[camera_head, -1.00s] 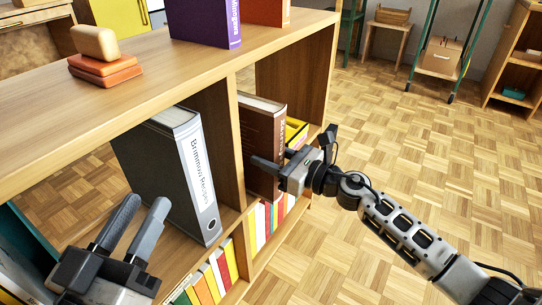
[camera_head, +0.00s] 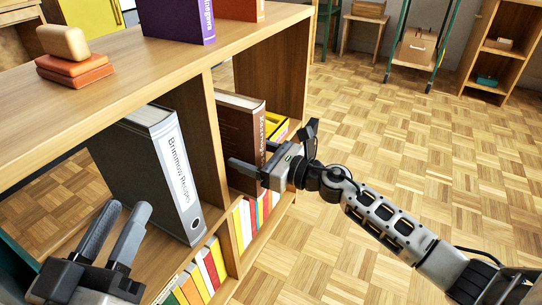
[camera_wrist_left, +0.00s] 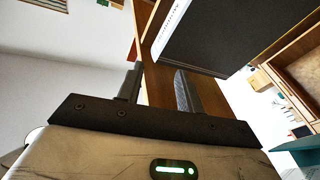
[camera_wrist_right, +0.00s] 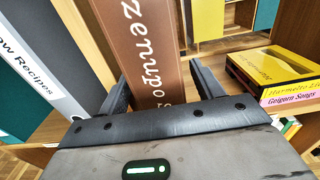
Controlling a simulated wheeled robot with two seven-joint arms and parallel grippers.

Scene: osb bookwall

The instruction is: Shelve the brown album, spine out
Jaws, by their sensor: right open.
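The brown album (camera_head: 240,135) stands upright in the right-hand compartment of the shelf, with its lettered spine facing out. My right gripper (camera_head: 272,150) is open in front of it. In the right wrist view the brown spine (camera_wrist_right: 148,50) rises between the two spread fingers, with gaps showing at the sides. Whether the spine touches the palm is hidden. My left gripper (camera_head: 120,232) is open and empty, low in front of the left compartment. In the left wrist view nothing is between its fingers (camera_wrist_left: 158,85).
A black binder with a white spine (camera_head: 172,165) stands in the left compartment, beside the divider (camera_head: 213,150). Yellow boxes (camera_head: 275,125) lie right of the album. A purple book (camera_head: 180,15) and orange boxes with a tan block (camera_head: 75,68) are on top.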

